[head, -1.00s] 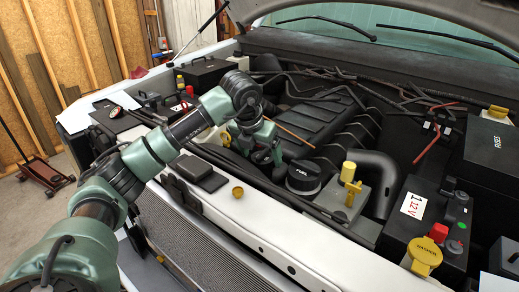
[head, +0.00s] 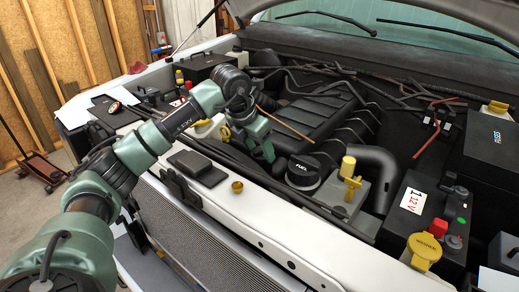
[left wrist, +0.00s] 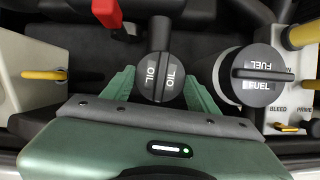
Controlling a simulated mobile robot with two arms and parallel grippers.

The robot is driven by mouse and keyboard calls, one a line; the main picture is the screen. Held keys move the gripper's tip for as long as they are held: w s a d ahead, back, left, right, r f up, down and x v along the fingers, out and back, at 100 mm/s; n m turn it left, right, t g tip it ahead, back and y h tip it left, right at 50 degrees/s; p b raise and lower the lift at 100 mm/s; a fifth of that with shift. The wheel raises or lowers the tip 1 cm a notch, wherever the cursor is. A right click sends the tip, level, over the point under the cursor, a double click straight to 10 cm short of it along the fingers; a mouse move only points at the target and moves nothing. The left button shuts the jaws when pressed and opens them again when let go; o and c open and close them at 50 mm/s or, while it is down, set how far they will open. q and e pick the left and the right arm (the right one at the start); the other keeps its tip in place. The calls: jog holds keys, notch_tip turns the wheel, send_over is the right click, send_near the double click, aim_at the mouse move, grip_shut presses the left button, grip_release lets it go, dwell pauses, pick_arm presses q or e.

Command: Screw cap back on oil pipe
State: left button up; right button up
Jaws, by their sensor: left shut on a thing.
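My left gripper (head: 268,156) points down into the engine bay, just left of the black fuel cap (head: 303,172). In the left wrist view, the black round oil cap (left wrist: 160,75), marked OIL, sits between the two green fingers of my left gripper (left wrist: 160,92), which are shut on it. A dark pipe (left wrist: 159,33) runs behind the cap in that view. I cannot tell whether the cap is seated or threaded on it. The oil cap is hidden in the head view. My right gripper is out of view.
The fuel cap (left wrist: 258,76) stands close right of the left gripper. A yellow-topped valve block (head: 347,190) and a black battery (head: 421,222) are farther right. A small brass cap (head: 237,187) lies on the white front beam (head: 262,222). A red part (left wrist: 107,13) lies behind the fingers.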

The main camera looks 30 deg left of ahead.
pick_arm(q)
jog(key=shift+d+m+h, duration=0.1)
jog(key=shift+m+h, duration=0.3)
jog(key=shift+m, duration=0.7)
jog(key=o, duration=1.7)
jog(key=shift+d, duration=0.2)
jog(key=shift+r, duration=0.1)
jog(key=shift+s+a+r, duration=0.1)
jog(key=shift+a+r, duration=0.1)
jog(key=shift+r, duration=0.05)
jog(key=b+v, duration=0.2)
jog(key=v, duration=0.5)
jog(key=shift+d+r, duration=0.15)
